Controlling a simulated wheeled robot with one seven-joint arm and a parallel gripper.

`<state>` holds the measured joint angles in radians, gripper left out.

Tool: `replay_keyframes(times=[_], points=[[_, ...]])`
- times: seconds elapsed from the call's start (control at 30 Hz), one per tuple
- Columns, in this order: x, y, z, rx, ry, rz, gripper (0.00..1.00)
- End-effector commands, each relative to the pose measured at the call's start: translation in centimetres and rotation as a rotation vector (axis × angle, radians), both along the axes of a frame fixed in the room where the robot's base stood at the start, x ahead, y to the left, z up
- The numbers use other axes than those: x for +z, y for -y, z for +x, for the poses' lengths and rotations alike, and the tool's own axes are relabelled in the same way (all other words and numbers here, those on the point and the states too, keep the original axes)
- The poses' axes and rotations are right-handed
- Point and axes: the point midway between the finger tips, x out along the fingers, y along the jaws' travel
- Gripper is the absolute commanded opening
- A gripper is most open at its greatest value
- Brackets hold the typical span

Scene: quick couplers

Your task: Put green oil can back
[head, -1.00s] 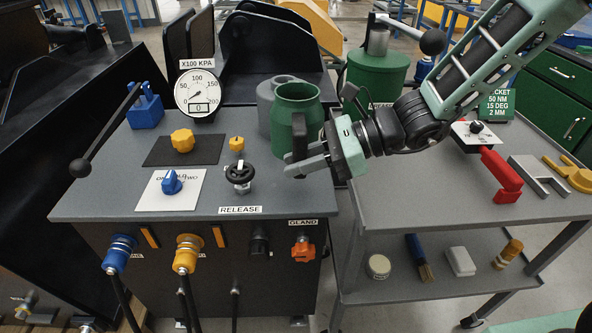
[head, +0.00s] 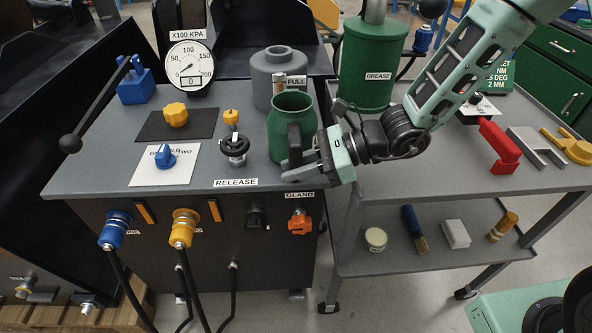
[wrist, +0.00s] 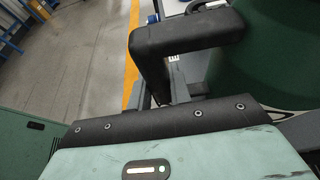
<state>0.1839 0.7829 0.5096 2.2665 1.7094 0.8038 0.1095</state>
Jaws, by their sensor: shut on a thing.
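The green oil can (head: 292,113) is at the right end of the grey console top, its open mouth up and its black handle (head: 295,143) towards the front. My gripper (head: 300,170) is shut on the can's handle at the front. In the wrist view the black handle (wrist: 185,42) rises just beyond the gripper, with the green can body (wrist: 270,50) at right. The can looks upright. I cannot tell whether its base touches the console.
A grey container (head: 280,75) stands behind the can. A green grease canister (head: 372,65) is to the right. The gauge (head: 189,68), yellow knob (head: 176,114) and black handwheel (head: 233,147) are to the left. The cart (head: 440,170) adjoins the console at right.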

Motion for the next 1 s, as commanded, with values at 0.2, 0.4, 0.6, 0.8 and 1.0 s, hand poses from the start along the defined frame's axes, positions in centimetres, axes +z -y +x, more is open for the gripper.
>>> replay_keyframes(times=[0.2,0.4,0.6,0.8,1.0], points=[[-0.7,-0.1,0.0,0.002,0.003,0.002,0.0],[-0.9,0.0,0.0,0.001,0.0,0.0,0.42],[-0.8,0.0,0.0,0.001,0.0,0.0,0.42],[-0.9,0.0,0.0,0.001,0.001,0.0,0.42],[-0.7,1.2,0.1,-0.003,0.002,-0.001,0.42]])
